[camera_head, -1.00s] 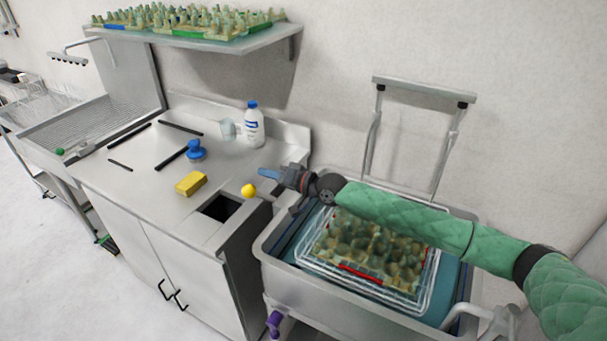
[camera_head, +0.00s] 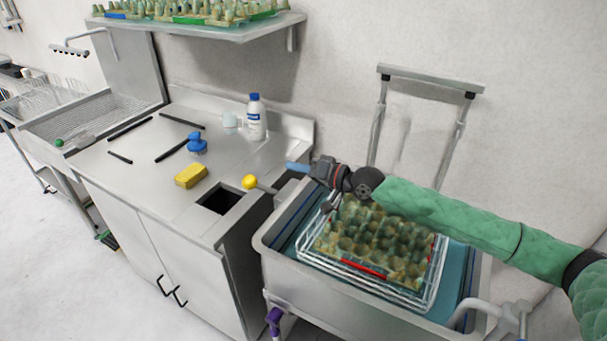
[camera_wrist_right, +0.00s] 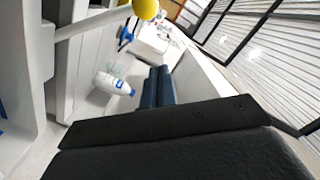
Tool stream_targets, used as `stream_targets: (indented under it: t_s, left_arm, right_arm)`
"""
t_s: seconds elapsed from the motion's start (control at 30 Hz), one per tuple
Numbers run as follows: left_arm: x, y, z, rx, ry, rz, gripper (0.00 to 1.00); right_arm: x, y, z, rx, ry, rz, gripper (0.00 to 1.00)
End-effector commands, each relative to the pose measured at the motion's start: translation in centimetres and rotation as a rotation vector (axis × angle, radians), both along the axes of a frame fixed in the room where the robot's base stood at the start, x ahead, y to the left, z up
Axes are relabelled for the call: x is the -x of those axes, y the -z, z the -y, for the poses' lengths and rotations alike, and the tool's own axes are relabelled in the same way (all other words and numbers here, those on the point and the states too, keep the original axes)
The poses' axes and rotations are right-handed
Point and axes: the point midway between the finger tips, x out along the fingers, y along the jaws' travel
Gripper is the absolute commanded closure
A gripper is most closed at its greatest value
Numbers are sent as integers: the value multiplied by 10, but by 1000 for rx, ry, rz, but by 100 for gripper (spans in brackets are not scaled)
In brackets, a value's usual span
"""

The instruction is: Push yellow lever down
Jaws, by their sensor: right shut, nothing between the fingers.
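The yellow lever's round knob (camera_head: 249,182) sits at the counter's right edge, beside the square hole, on a grey rod that runs right. In the right wrist view the knob (camera_wrist_right: 146,9) is at the top, with its pale rod (camera_wrist_right: 95,22) running left. My right gripper (camera_head: 290,165) is up and to the right of the knob, apart from it. Its blue fingers (camera_wrist_right: 158,88) are together with nothing between them. My left gripper is in neither view.
A basin (camera_head: 268,246) holds a wire basket (camera_head: 432,290) with egg trays (camera_head: 380,240) under my right arm. On the counter (camera_head: 140,180) are a yellow sponge (camera_head: 191,176), a blue-handled brush (camera_head: 197,144), a white bottle (camera_head: 256,120) and black bars. A shelf (camera_head: 240,33) hangs above.

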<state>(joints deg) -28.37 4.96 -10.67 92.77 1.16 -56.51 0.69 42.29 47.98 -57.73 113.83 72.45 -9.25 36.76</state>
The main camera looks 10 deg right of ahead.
Motion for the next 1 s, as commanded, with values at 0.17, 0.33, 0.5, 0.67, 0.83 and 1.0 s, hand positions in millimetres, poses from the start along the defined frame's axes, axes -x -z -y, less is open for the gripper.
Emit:
stream_targets:
  t_s: [0.17, 0.33, 0.5, 0.67, 0.83, 1.0]
  left_arm:
    - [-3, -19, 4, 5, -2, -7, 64]
    - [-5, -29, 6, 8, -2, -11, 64]
    - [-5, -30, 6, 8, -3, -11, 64]
    - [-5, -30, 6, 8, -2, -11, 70]
    - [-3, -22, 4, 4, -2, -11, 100]
    - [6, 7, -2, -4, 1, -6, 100]
  right_arm:
    - [8, 1, 12, 1, 0, 1, 100]
    - [11, -1, 16, 0, 0, 0, 100]
    - [11, -2, 17, 0, 0, 0, 100]
    - [11, -2, 17, 0, 0, 0, 100]
    - [11, -8, 17, 0, 0, 0, 100]
    - [11, -26, 17, 0, 0, 0, 100]
